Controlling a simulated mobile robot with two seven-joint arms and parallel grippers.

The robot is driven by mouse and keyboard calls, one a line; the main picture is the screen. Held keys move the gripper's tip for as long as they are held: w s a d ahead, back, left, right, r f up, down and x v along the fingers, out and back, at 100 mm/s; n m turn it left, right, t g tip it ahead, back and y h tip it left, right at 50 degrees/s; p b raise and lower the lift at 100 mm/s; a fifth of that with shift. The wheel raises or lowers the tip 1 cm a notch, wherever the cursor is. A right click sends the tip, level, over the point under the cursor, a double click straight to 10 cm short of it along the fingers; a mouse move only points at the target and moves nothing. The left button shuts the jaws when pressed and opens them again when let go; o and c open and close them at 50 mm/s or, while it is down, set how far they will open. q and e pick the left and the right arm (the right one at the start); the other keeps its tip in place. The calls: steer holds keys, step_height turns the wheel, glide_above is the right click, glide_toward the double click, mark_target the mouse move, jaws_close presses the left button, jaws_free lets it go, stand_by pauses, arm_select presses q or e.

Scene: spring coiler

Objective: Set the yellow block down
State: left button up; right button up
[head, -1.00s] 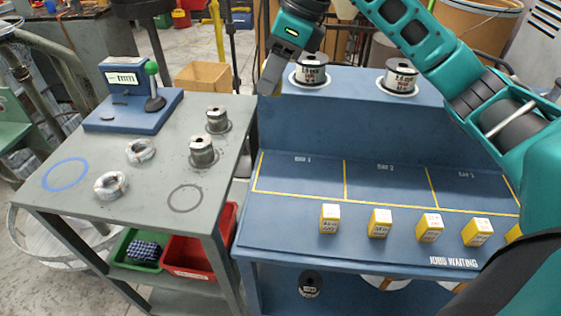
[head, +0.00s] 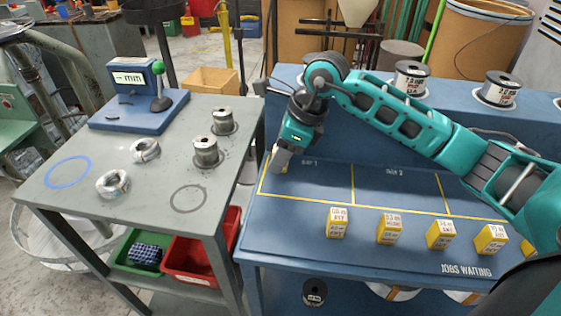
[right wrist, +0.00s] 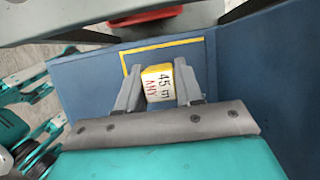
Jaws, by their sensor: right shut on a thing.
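My right gripper (head: 279,166) is over the left end of BAY 1 (head: 310,182) on the blue bench. It is shut on a yellow block with a white label (right wrist: 158,84), which shows between the two fingers in the right wrist view. The block sits inside the corner of the yellow bay line (right wrist: 160,48) there. In the head view the fingers mostly hide the block. I cannot tell whether it touches the bench. My left gripper does not show.
Several yellow blocks (head: 389,229) stand in a row along the bench front, by JOBS WAITING. BAY 2 (head: 395,190) is empty. Wire spools (head: 411,77) stand on the raised shelf behind. A grey table (head: 130,205) with coils and spools is to the left.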

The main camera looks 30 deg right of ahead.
step_height(320, 180, down, 2)
steer(key=shift+f, duration=0.1)
steer(key=shift+f+b, duration=0.2)
steer(key=shift+b, duration=0.1)
steer(key=o, duration=1)
steer(key=shift+r, duration=0.1)
